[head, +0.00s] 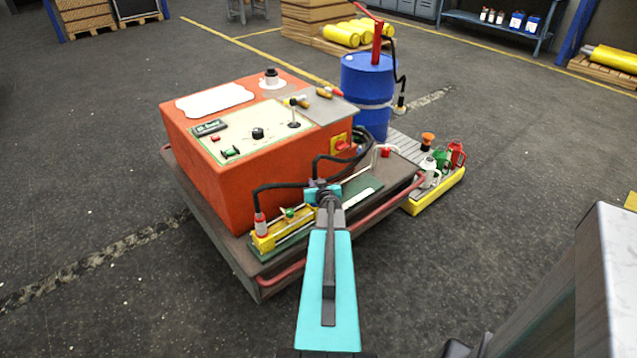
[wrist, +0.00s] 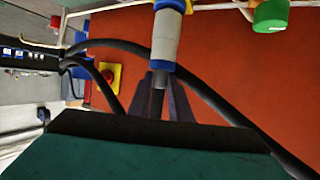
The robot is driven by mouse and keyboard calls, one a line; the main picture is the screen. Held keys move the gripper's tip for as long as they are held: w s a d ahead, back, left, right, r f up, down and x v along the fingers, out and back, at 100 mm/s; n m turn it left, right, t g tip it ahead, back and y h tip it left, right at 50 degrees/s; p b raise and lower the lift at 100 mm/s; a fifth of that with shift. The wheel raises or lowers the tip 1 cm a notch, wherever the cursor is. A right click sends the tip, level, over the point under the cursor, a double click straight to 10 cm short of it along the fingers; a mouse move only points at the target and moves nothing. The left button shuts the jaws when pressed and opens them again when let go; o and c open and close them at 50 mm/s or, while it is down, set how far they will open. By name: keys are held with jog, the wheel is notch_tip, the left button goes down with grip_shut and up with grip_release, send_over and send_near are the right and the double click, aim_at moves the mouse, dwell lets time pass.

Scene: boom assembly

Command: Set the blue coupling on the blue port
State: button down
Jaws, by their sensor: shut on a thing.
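In the wrist view, my gripper (wrist: 160,97) is shut on the blue coupling (wrist: 165,42), a pale grey sleeve with a blue band at its far end. The band reaches the top edge of the picture, beside a bit of yellow. I cannot tell whether the coupling touches a port there. In the head view, my gripper (head: 324,192) is over the right end of the yellow block (head: 285,232) at the front of the cart; my arm hides the coupling. The blue port is not clearly visible in either view.
A red-and-white coupling (head: 261,226) stands on the yellow block's left end, near a green knob (head: 289,213). Black hoses (head: 330,160) run in front of the orange cabinet (head: 215,165). A red rail (head: 380,205) edges the cart. A blue drum (head: 366,85) stands behind.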

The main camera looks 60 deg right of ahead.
jog(key=shift+f+b, duration=0.4)
jog(key=shift+b, duration=0.2)
dwell(0.3)
jog(key=c, duration=1.9)
grip_release()
jog(key=shift+a, duration=0.1)
jog(key=b+v, duration=0.1)
jog(key=v, duration=0.9)
jog(key=shift+a+r+b, duration=0.2)
jog(key=shift+a+b, duration=0.05)
jog(key=shift+b, duration=0.15)
jog(key=shift+s, duration=0.25)
